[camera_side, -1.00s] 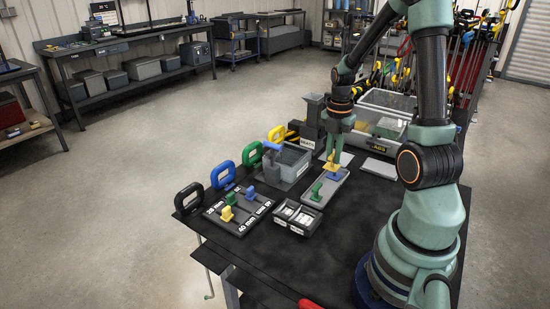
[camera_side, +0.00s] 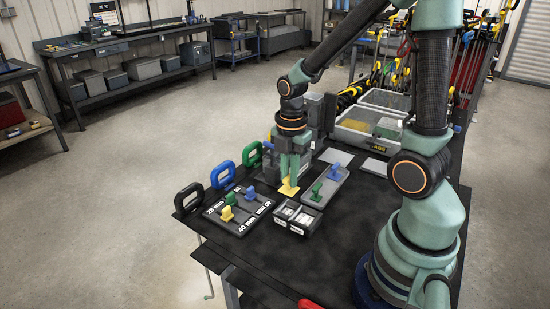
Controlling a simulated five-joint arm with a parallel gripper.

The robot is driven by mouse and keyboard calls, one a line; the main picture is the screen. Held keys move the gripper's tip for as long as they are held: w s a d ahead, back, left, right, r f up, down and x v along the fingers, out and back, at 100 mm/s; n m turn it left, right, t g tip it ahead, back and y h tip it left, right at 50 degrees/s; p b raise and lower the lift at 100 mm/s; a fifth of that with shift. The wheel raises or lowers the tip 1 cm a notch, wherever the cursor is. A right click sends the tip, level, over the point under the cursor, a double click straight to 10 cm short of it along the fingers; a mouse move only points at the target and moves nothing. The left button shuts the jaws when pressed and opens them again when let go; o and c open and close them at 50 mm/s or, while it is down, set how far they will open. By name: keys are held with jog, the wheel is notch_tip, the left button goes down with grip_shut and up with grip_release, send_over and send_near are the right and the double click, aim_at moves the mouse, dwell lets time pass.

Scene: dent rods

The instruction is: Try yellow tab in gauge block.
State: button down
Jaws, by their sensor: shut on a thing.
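My gripper (camera_side: 290,180) is shut on the yellow tab (camera_side: 288,189), a flat yellow piece below the fingertips, and holds it over the middle of the dark mat. Just below and in front is a small dark block with two pale-topped compartments (camera_side: 298,217). I cannot tell for sure which thing is the gauge block. The grey tray (camera_side: 325,188) to the right holds a blue tab (camera_side: 334,171) and a green tab (camera_side: 317,190).
A labelled dark board (camera_side: 238,212) with yellow, green and blue pieces lies to the left. Black (camera_side: 187,199), blue (camera_side: 223,174) and green (camera_side: 252,153) handles stand along the left edge. The front mat (camera_side: 300,265) is mostly clear.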

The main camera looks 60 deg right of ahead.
aim_at(289, 190)
jog(key=shift+a+f, duration=0.1)
jog(key=shift+f, duration=2.3)
jog(key=shift+f, duration=0.6)
jog(key=c, duration=0.8)
grip_release()
notch_tip(289, 190, up, 12)
jog(key=shift+r, duration=0.1)
